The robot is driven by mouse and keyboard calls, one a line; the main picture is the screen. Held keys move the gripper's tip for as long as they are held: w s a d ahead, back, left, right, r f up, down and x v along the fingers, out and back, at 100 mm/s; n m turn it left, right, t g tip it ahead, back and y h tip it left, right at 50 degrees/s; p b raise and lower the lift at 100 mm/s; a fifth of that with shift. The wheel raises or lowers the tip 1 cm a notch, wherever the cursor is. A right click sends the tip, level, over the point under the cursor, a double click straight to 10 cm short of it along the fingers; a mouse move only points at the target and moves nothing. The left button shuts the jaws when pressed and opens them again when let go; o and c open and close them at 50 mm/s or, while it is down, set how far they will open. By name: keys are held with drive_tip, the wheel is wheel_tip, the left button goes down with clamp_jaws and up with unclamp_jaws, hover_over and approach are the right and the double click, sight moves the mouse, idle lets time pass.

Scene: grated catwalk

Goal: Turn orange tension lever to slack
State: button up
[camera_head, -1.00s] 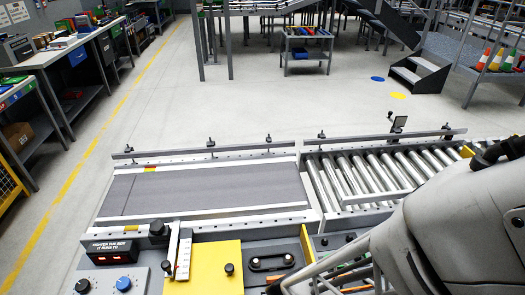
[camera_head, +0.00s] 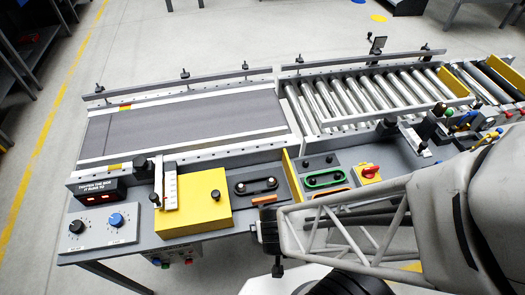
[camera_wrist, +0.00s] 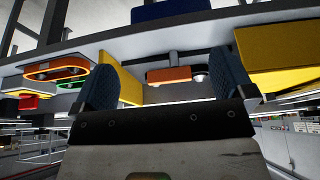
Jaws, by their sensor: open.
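The orange tension lever (camera_head: 264,199) is a small orange bar at the front of a black plate with two dark knobs (camera_head: 255,185), in the middle of the grey control panel. My gripper (camera_head: 268,232) is at the panel's front edge, just in front of the lever; its jaws are small and dark there. In the wrist view my gripper (camera_wrist: 165,88) is open, with two dark blue ribbed fingers spread apart. The orange lever (camera_wrist: 168,75) shows in the gap between them, a little beyond, with round ends beside it. I see no contact with it.
A yellow box (camera_head: 205,203) stands left of the lever, and a thin yellow plate (camera_head: 292,176) stands to its right. A grey belt (camera_head: 190,118) and rollers (camera_head: 370,100) lie behind.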

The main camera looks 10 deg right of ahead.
drive_tip(key=shift+s, duration=0.4)
drive_tip(key=shift+s, duration=0.95)
idle(0.5)
drive_tip(key=w+a+r+n+t+y, duration=0.1)
drive_tip(key=w+a+r+y, duration=0.1)
drive_tip(key=w+r, duration=0.35)
drive_tip(key=w+a+r+t+y, duration=0.1)
drive_tip(key=w+a+r+y, duration=0.1)
drive_tip(key=r, duration=0.6)
drive_tip(key=w+a+r+n+y, duration=0.1)
drive_tip(key=w+a+r+y, duration=0.15)
drive_tip(key=r, duration=0.45)
drive_tip(key=s+d+r+m+g+h, duration=0.2)
drive_tip(key=d+r+g+h, duration=0.2)
drive_tip(key=d+r, duration=0.8)
drive_tip(key=d+h, duration=0.2)
drive_tip(key=shift+d+r+h, duration=0.3)
drive_tip(key=shift+d+h, duration=0.05)
drive_tip(key=shift+d, duration=0.05)
